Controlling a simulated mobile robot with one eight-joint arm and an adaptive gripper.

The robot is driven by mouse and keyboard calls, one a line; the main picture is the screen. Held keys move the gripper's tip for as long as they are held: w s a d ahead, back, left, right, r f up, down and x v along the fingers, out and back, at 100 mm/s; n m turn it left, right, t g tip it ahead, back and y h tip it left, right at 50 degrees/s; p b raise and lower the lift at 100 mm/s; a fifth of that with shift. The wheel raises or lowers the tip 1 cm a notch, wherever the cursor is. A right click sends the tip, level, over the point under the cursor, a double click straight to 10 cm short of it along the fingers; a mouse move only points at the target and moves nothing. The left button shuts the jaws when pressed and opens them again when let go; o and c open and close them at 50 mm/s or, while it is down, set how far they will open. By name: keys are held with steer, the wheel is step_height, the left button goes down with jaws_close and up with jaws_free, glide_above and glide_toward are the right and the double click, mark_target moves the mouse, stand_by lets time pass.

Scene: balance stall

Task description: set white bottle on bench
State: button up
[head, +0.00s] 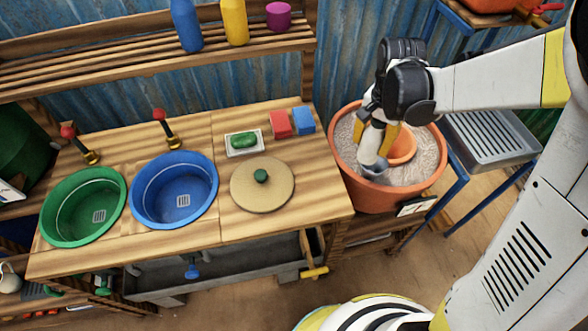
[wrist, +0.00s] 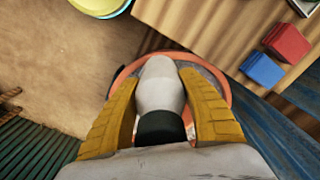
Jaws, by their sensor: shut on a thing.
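The white bottle (wrist: 160,85) with a dark end is between the two yellow fingers of my gripper (wrist: 158,78) in the wrist view. In the head view my gripper (head: 380,132) points down over the round terracotta tub, shut on the white bottle (head: 371,142). The bottle is partly hidden by the fingers, and I cannot tell whether its lower end touches anything in the tub. The wooden bench (head: 225,230) is to the left of the tub, and its edge also shows at the top of the wrist view (wrist: 185,25).
The terracotta tub (head: 375,200) holds pale grain and a small orange bowl (head: 402,145). On the bench are a green basin (head: 85,205), blue basin (head: 175,188), round board (head: 262,190), soap dish (head: 243,143), red block (head: 280,123) and blue block (head: 303,119). Bare wood shows around the board.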

steer(key=shift+s+a+f+b, duration=0.6)
steer(key=shift+a+f+b, duration=0.4)
steer(key=shift+a+f, duration=0.8)
steer(key=shift+s+a+f+b, duration=0.55)
steer(key=shift+a+f+b, duration=0.4)
steer(key=shift+a+f, duration=0.85)
steer(key=shift+s+a+f+b, duration=0.6)
steer(key=shift+a+f+b, duration=0.4)
steer(key=shift+a+f, duration=0.8)
steer(key=shift+r, duration=0.15)
steer(key=o, duration=1.4)
steer(key=shift+f, duration=0.2)
steer(key=shift+c, duration=0.2)
